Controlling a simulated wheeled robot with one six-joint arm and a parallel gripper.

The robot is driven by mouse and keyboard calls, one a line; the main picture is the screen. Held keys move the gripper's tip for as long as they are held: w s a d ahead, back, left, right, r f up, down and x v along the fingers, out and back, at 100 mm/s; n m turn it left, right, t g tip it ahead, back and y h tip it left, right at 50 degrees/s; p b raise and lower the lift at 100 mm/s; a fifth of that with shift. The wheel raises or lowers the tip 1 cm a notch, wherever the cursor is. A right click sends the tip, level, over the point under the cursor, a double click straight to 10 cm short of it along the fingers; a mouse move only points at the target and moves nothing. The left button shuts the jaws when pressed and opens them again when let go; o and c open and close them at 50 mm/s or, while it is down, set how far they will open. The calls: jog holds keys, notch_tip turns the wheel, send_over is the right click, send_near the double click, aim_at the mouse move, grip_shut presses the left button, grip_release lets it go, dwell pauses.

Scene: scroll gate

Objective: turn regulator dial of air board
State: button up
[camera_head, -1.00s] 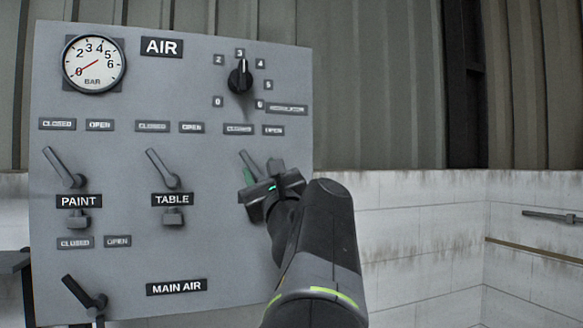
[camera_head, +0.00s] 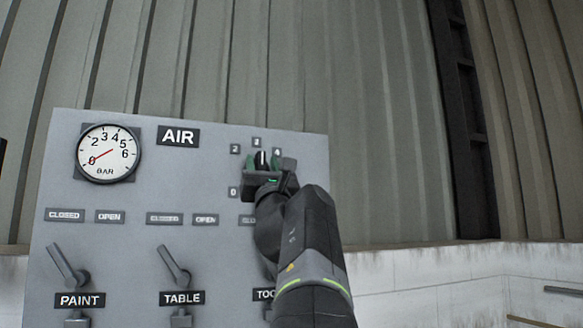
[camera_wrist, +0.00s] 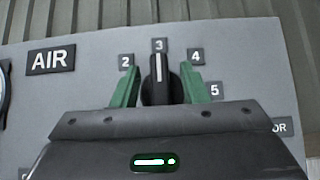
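The air board (camera_head: 110,225) is a grey panel with the regulator dial (camera_head: 262,159) at its upper right. The dial is a black knob with a white line, also in the wrist view (camera_wrist: 160,75), where the line points up at the 3. My gripper (camera_head: 263,163) is at the dial, with its body covering the dial's lower part in the head view. In the wrist view its green fingers (camera_wrist: 160,87) stand open on either side of the knob, with a visible gap on the right and a narrower one on the left.
The gauge (camera_head: 108,153) at the upper left has its red needle at 0. The PAINT lever (camera_head: 70,266) and TABLE lever (camera_head: 175,267) tilt to the upper left below the dial. A corrugated wall (camera_head: 300,60) stands behind the board.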

jog(key=shift+p+x, duration=0.4)
jog(key=shift+x, duration=0.8)
grip_shut()
jog(key=shift+f+m+h+b, duration=0.1)
jog(key=shift+m+h+b, duration=0.3)
jog(key=shift+h+b, duration=0.1)
